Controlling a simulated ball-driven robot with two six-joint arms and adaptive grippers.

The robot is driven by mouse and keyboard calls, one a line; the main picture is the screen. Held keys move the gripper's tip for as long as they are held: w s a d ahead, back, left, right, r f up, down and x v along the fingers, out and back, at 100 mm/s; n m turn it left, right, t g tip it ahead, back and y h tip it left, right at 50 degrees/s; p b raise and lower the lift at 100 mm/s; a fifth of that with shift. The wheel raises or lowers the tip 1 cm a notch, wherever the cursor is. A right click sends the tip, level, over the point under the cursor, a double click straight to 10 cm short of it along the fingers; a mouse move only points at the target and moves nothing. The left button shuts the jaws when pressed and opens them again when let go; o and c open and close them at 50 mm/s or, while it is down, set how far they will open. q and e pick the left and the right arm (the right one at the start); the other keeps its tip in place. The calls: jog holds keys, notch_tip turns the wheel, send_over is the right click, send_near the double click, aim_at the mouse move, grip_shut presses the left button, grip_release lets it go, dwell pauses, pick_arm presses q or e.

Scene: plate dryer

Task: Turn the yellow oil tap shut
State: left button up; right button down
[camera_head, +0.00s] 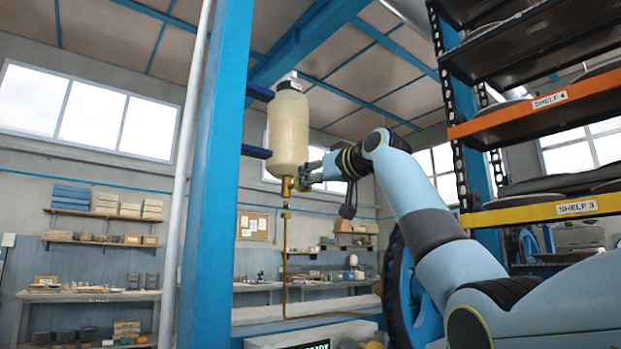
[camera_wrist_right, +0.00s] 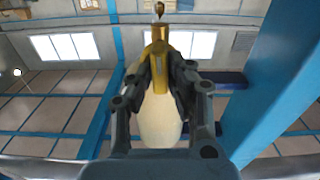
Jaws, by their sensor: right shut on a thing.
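A cream oil tank (camera_head: 288,135) hangs beside the blue post, and a yellow-brass tap (camera_head: 288,186) sits under its bottom end. A thin brass pipe (camera_head: 285,250) runs down below the tap. My right gripper (camera_head: 303,181) reaches in from the right at the tap's height. In the right wrist view, the two dark fingers of this gripper (camera_wrist_right: 160,70) are closed on both sides of the yellow tap (camera_wrist_right: 158,52), with the tank (camera_wrist_right: 160,125) behind them. The fingers hide part of the tap, so I cannot tell its turn angle. My left gripper is not in view.
A blue post (camera_head: 215,170) stands just left of the tank, with short blue brackets between. A shelf rack with an orange shelf (camera_head: 535,112) and a yellow shelf (camera_head: 545,210) stands at the right, close to my right arm. Workbenches line the back wall.

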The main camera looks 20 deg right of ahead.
jog(key=shift+a+f+n+p, duration=0.15)
jog(key=shift+n+p, duration=0.7)
jog(key=shift+n, duration=3.5)
jog(key=shift+a+f+n+p, duration=0.1)
jog(key=shift+n+p, duration=0.75)
jog(key=shift+n, duration=3.5)
jog(key=c, duration=1.3)
grip_release()
jog(key=shift+s, duration=0.1)
jog(key=v, duration=1.1)
jog(key=shift+s+d, duration=0.15)
jog(key=shift+s, duration=0.25)
